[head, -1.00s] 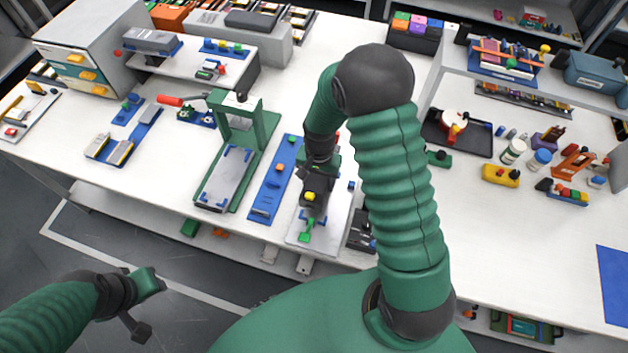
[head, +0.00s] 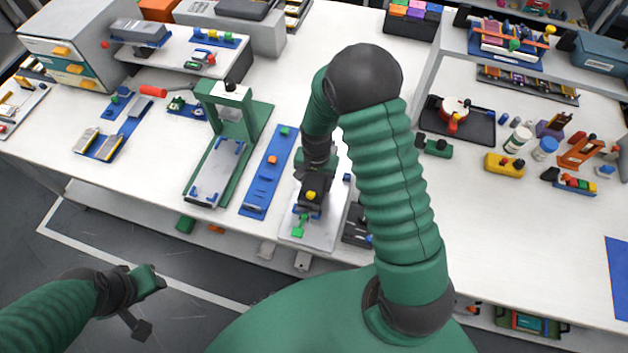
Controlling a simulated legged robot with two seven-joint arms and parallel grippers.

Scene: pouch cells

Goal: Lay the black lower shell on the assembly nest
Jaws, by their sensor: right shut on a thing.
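The assembly nest appears to be the pale plate with blue corner pieces (head: 327,226) near the front edge of the table. My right gripper (head: 302,219) is over this plate, pointing down, with a green fingertip low at its front. It is shut on a dark thing, taken as the black lower shell, which is mostly hidden by the gripper and wrist. I cannot tell whether it touches the nest. My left gripper (head: 148,303) is out over the floor at the lower left, away from the table; its jaw opening is unclear.
A blue strip fixture (head: 259,185) lies just left of the nest, then a green press frame (head: 232,95). A dark tray (head: 354,232) sits right of the nest, partly behind my arm. A yellow box (head: 503,165) and bottles stand farther right.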

